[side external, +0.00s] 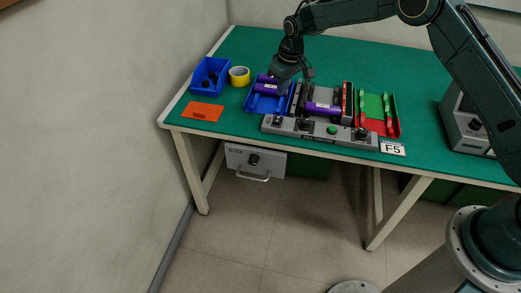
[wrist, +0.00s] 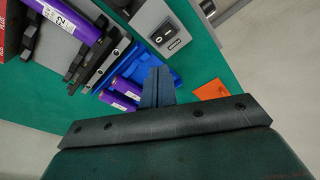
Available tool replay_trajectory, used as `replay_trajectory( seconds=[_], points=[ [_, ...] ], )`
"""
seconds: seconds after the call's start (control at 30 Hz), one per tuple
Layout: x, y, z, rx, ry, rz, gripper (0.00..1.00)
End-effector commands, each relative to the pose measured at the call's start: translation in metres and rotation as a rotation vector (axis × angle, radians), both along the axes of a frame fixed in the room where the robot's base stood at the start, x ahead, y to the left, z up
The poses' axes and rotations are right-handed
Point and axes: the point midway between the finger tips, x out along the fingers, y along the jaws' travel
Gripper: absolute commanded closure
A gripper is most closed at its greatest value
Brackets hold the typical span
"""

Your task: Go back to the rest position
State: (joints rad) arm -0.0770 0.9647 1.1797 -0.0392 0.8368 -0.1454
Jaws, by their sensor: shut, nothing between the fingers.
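My gripper (side external: 291,80) is above the table, near the blue tray (side external: 257,106) and the back left end of the fixture. In the wrist view my gripper (wrist: 157,78) shows its two fingers pressed together, with nothing held between them. Purple cells (side external: 267,86) lie in the blue tray, and they also show in the wrist view (wrist: 122,93) just left of the fingers. The exact gap between my fingertips and the tray is hard to judge.
A fixture holds a purple cell (side external: 322,109) behind a grey control panel (side external: 300,128). A red-and-green tray (side external: 373,127) stands to its right. Yellow tape (side external: 239,76), a blue bin (side external: 222,68) and an orange card (side external: 203,112) lie left. A grey device (side external: 465,125) stands far right.

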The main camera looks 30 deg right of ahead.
Motion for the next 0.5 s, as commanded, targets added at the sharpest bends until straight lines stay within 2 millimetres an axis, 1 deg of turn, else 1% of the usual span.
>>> replay_trajectory(
  seconds=[0.03, 0.17, 0.27, 0.3, 0.5],
  points=[
    [-0.003, -0.001, 0.012, 0.001, -0.008, -0.004, 1.0],
    [-0.014, -0.005, 0.044, 0.002, -0.024, -0.016, 1.0],
    [-0.026, -0.008, 0.071, 0.003, -0.039, -0.027, 1.0],
    [-0.031, -0.01, 0.082, 0.003, -0.045, -0.033, 1.0],
    [-0.061, -0.016, 0.131, 0.006, -0.073, -0.055, 1.0]
  ],
)
